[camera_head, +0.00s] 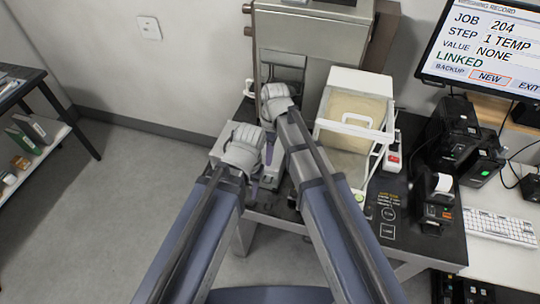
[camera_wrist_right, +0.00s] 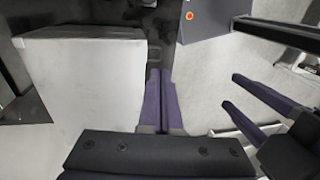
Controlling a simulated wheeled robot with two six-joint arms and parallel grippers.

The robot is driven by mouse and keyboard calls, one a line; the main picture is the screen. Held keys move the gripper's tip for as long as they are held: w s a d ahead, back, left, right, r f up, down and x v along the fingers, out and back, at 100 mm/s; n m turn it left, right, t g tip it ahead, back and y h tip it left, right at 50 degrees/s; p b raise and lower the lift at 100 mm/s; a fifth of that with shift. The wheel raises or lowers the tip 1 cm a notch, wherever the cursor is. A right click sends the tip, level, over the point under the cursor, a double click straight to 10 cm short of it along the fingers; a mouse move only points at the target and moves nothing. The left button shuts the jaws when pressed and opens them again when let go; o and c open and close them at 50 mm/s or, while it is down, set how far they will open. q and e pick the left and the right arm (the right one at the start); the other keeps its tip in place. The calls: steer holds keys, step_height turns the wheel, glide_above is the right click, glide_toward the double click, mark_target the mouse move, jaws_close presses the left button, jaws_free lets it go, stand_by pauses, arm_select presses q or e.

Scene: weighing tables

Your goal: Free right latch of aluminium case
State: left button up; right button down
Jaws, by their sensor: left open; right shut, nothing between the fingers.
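No aluminium case or latch can be told for certain. A pale grey box-like block (camera_wrist_right: 85,85) fills the left of the right wrist view and may be the case, but no latch shows on it. My right gripper (camera_wrist_right: 160,95) is shut and empty, its purple fingers together just right of that block's edge. In the head view its fingers are hidden behind its own wrist. My left gripper (camera_head: 262,170) is open and empty, below and left of the right wrist. Its two parted fingers also show at the right of the right wrist view (camera_wrist_right: 233,91).
A cream box with a white frame and handle (camera_head: 346,84) stands right of my wrists on the dark table (camera_head: 340,216). A tall grey metal cabinet (camera_head: 310,38) rises behind. Black devices (camera_head: 455,125) and a monitor (camera_head: 490,45) are at right.

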step_height(320, 180, down, 8)
steer(key=s+b, duration=0.1)
steer(key=b, duration=0.6)
steer(key=shift+s+a, duration=0.3)
steer(key=shift+a, duration=0.05)
